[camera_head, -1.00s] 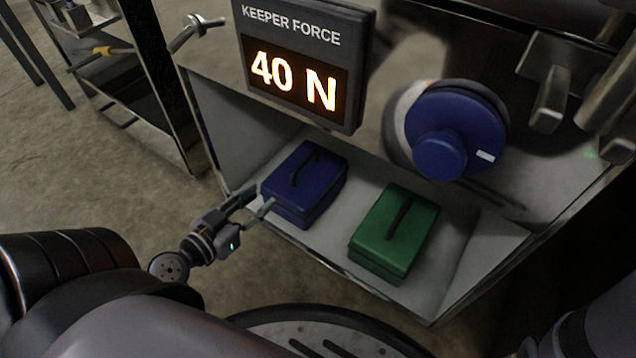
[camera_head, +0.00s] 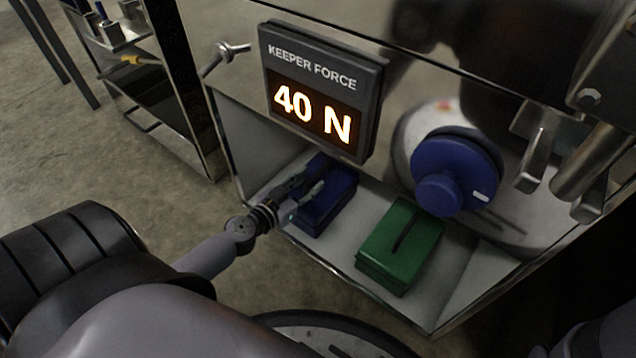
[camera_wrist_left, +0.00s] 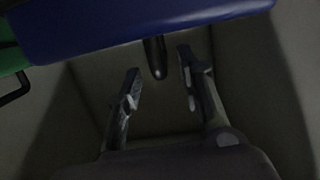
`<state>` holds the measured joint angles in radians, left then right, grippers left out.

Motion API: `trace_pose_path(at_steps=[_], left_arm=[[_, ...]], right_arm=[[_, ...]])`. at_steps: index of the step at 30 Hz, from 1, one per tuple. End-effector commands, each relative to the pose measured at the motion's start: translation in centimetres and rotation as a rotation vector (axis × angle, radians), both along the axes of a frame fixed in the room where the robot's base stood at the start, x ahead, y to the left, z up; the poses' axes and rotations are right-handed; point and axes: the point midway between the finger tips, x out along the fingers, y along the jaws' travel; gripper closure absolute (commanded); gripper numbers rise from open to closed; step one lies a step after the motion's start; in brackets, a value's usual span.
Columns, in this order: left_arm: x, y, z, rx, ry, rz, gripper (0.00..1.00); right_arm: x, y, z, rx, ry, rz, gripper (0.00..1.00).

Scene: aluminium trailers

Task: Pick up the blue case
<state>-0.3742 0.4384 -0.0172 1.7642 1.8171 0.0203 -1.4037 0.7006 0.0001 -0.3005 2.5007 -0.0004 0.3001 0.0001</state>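The blue case (camera_head: 338,198) sits on the shelf of an open metal bay, left of a green case. My left gripper (camera_head: 304,187) is over the case's near left part and covers some of its top. In the left wrist view, the blue case (camera_wrist_left: 140,24) fills the top edge. Its black handle (camera_wrist_left: 155,58) points between the two fingertips of my left gripper (camera_wrist_left: 160,80). The fingers are apart, with a gap on both sides of the handle. Whether they touch the case cannot be told. My right gripper is not in view.
The green case (camera_head: 400,247) stands close to the right on the same shelf (camera_head: 352,262). A display (camera_head: 318,95) reading "KEEPER FORCE 40 N" overhangs the blue case. A blue knob (camera_head: 450,172) is on the panel at right. A rack (camera_head: 165,90) stands at left.

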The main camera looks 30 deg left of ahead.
Motion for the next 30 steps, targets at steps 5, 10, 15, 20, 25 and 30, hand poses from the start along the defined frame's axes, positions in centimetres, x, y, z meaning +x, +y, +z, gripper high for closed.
trace_pose_path(at_steps=[5, 10, 15, 20, 25, 30], left_arm=[[2.9, 0.0, -0.2, 0.001, -0.003, 0.000, 0.65], [4.4, -0.1, -0.7, 0.001, -0.001, 0.000, 0.65], [4.6, -0.2, -0.7, 0.002, -0.001, 0.000, 0.65], [4.6, -0.2, -0.7, 0.001, -0.001, 0.000, 0.71], [4.6, -0.2, -0.7, 0.001, -0.001, 0.000, 0.82], [4.6, -0.2, -0.7, 0.001, -0.001, 0.000, 0.93]], right_arm=[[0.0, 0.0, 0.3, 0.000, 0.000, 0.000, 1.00], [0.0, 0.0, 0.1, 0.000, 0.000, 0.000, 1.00], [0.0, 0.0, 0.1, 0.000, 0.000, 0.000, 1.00], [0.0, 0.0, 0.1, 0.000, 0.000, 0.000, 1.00], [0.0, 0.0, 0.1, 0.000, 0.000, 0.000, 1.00], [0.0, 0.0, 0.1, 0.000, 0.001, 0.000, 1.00]])
